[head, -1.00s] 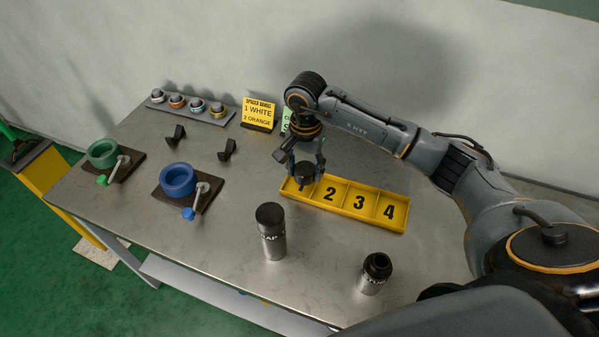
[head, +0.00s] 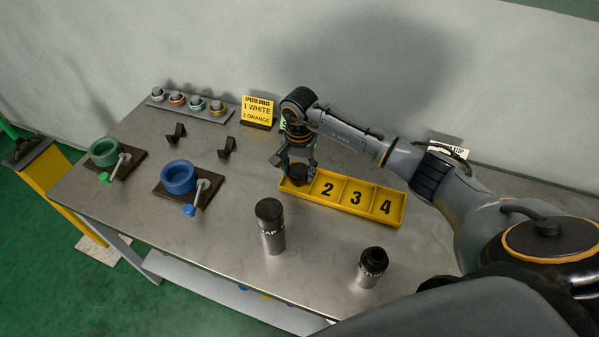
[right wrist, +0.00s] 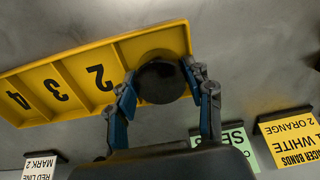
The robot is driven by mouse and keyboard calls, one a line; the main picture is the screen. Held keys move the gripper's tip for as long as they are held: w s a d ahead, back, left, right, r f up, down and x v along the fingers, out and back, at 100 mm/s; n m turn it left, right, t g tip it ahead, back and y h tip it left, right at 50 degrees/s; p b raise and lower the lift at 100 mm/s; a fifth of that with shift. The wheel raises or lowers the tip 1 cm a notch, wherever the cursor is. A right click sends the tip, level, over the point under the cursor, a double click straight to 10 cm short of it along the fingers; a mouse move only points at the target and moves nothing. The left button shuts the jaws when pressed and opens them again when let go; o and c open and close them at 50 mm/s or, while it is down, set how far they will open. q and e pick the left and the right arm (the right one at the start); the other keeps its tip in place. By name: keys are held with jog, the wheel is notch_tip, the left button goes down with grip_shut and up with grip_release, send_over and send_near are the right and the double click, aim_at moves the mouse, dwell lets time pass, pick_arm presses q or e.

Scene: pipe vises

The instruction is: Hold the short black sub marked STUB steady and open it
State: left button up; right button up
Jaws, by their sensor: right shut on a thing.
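A short cylinder (head: 370,267) with a black neck and a silver body stands upright at the front of the bench; its lettering is too small to read surely. A taller black-topped silver cylinder (head: 271,227), its label ending in "AP", stands to its left. My right gripper (head: 298,172) is shut on a round black piece (right wrist: 161,82) at the end compartment of the yellow tray (head: 345,209), left of the one marked 2. I cannot tell whether the piece touches the tray floor. My left gripper is not in view.
A blue ring vise (head: 178,179) and a green ring vise (head: 104,152) with handles stand at the left. Two small black brackets, a rack of banded pieces (head: 190,104) and a yellow sign (head: 257,111) are behind. Bare bench lies between the vises and cylinders.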

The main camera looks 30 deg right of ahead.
aim_at(299, 172)
jog(key=shift+s+f+b, duration=0.3)
jog(key=shift+s+f, duration=0.05)
jog(key=shift+f, duration=0.25)
jog(key=shift+s+f+b, duration=0.25)
jog(key=shift+s+f, duration=0.1)
jog(key=shift+f, duration=0.25)
jog(key=shift+c, duration=1.2)
jog(key=o, duration=1.3)
jog(key=shift+a, duration=0.1)
jog(key=shift+o, duration=1)
jog(key=shift+w+f, duration=0.15)
jog(key=shift+w, duration=0.05)
jog(key=shift+w+f, duration=0.15)
jog(key=shift+w, duration=0.15)
jog(key=shift+s+r, duration=0.15)
jog(key=shift+r, duration=0.05)
